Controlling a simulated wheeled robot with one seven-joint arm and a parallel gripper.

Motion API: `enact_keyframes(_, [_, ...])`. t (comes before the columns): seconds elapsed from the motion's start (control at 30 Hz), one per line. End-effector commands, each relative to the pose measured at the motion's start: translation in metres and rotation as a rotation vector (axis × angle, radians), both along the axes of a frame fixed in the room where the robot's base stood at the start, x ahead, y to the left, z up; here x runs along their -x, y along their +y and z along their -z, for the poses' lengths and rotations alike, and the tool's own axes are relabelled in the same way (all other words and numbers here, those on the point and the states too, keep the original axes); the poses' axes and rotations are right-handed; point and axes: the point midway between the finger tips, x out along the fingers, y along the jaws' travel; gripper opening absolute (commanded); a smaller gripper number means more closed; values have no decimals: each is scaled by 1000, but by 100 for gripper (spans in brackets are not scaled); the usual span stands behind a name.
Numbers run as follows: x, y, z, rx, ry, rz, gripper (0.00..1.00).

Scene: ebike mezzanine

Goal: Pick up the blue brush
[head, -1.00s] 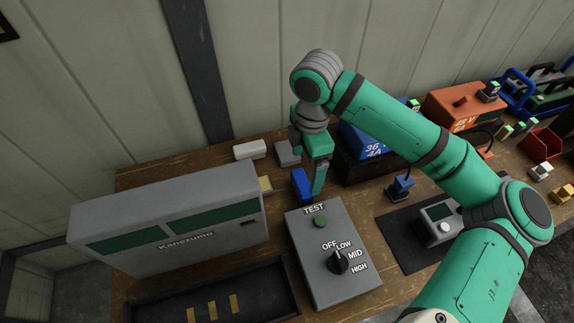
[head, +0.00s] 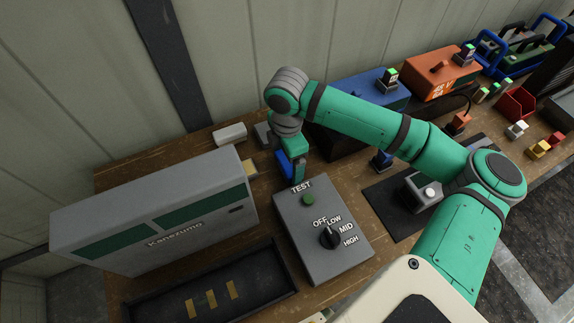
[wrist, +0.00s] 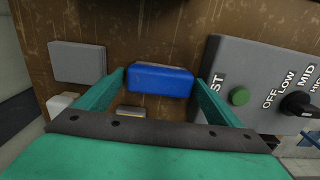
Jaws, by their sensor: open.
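The blue brush (wrist: 160,80) shows in the wrist view as a blue block lying on the brown wooden bench. My gripper (wrist: 158,88) is open, with one green finger on each side of the brush. A small gap shows between the brush and the right finger; the left fingertip is very close to its left end. In the head view the brush (head: 283,162) is partly hidden by my gripper (head: 291,170), which points down over it. I cannot tell from these views how far the fingertips are above the bench.
A grey control box (head: 322,245) with a green button and a knob stands close to the brush. A grey Kanezumo case (head: 160,212) stands left.

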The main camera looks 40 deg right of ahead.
Motion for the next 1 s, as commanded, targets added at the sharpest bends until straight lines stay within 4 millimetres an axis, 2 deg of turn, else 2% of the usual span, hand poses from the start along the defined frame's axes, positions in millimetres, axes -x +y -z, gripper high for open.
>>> enact_keyframes(0.13, [0,0,11,0,0,0,88])
enact_keyframes(0.37, [0,0,12,0,0,0,88])
enact_keyframes(0.5, [0,0,12,0,0,0,56])
enact_keyframes(0.6, [0,0,12,0,0,0,51])
enact_keyframes(0.87, [0,0,10,0,-1,-1,51])
enact_keyframes(1.0, [0,0,2,0,-1,-1,51])
